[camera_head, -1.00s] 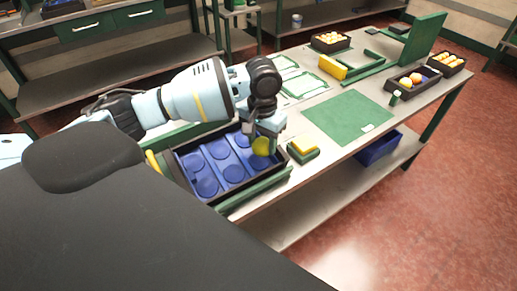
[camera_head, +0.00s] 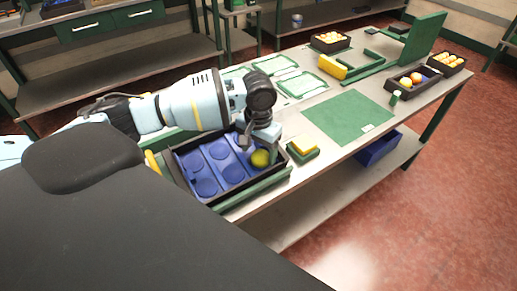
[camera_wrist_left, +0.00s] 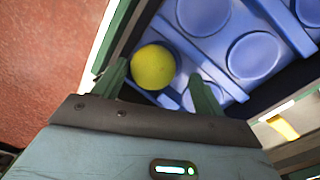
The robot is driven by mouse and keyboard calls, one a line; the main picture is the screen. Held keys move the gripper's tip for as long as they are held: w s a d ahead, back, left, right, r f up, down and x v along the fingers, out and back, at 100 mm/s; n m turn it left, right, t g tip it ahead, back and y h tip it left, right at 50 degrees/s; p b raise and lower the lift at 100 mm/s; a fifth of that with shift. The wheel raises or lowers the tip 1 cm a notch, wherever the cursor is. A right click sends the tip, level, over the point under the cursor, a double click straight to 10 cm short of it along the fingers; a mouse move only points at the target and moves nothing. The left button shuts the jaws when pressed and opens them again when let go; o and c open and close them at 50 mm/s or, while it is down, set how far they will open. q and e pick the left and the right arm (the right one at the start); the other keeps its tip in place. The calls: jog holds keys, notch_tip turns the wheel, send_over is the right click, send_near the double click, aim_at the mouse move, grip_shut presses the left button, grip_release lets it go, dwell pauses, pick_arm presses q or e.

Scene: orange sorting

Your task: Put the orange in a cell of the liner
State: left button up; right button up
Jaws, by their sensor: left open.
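The orange (camera_head: 260,158), yellow-green in colour, lies at the right end of the blue liner (camera_head: 220,150), in what looks like a corner cell. The liner has several round cells and sits in a dark crate (camera_head: 209,199). My left gripper (camera_head: 257,146) is just above and behind the orange. In the left wrist view the orange (camera_wrist_left: 153,66) lies beyond and between the tips of my open green fingers (camera_wrist_left: 158,82), with space on both sides. Its underside is hidden. My right gripper is not in view.
Small boxes of fruit (camera_head: 413,86) stand at the far right. A green upright panel (camera_head: 425,38) rises at the back.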

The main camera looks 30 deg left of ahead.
aim_at(259, 150)
pick_arm(q)
notch_tip(259, 150, up, 12)
jog(key=p, duration=0.1)
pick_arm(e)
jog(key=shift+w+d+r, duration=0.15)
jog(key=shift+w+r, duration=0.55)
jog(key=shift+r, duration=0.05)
